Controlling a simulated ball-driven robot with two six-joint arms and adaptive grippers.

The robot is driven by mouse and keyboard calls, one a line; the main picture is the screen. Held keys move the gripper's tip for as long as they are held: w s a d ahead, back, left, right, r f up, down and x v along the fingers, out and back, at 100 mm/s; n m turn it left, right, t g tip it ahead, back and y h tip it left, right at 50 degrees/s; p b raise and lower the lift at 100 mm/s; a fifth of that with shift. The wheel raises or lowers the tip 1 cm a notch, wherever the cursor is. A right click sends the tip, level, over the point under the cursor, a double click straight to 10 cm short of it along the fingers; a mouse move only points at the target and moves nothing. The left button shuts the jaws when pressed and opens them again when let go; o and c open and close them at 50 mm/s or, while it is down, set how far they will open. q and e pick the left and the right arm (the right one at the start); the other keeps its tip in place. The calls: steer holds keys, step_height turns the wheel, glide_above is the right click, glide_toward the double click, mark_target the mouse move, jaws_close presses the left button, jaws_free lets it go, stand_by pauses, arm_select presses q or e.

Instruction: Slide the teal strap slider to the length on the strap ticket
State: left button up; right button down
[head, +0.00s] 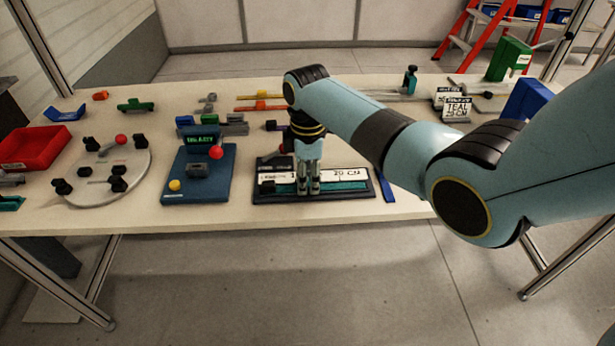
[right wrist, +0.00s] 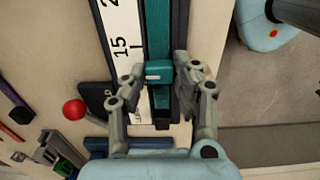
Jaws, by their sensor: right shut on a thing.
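The teal strap slider (right wrist: 158,72) sits on the teal strap (right wrist: 158,30) in the right wrist view, beside a white scale (right wrist: 125,60). It is close to the printed 15, slightly below the numeral in that picture. My right gripper (head: 308,190) reaches down over the dark strap board (head: 270,197); in the right wrist view its two fingers (right wrist: 158,88) are shut on the slider from both sides. In the head view the gripper hides the slider. A white ticket (head: 457,108) reading TEAL stands at the back right; its number is too small to be sure of. My left gripper is out of view.
A blue station (head: 205,170) with a small display and a red-knobbed lever is left of the board. A round fixture plate (head: 130,180) and a red bin (head: 35,147) are farther left. A blue bar (head: 384,187) lies just right of the board.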

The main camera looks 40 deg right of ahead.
mark_target(341, 186)
steer(key=s+d+p, duration=0.1)
steer(key=d, duration=0.1)
steer(key=s+d+p, duration=0.1)
steer(key=d, duration=0.1)
steer(key=s+d+p, duration=0.2)
steer(key=shift+d+r, duration=0.1)
steer(key=shift+d, duration=0.2)
steer(key=c, duration=1)
jaws_free()
step_height(341, 186, up, 12)
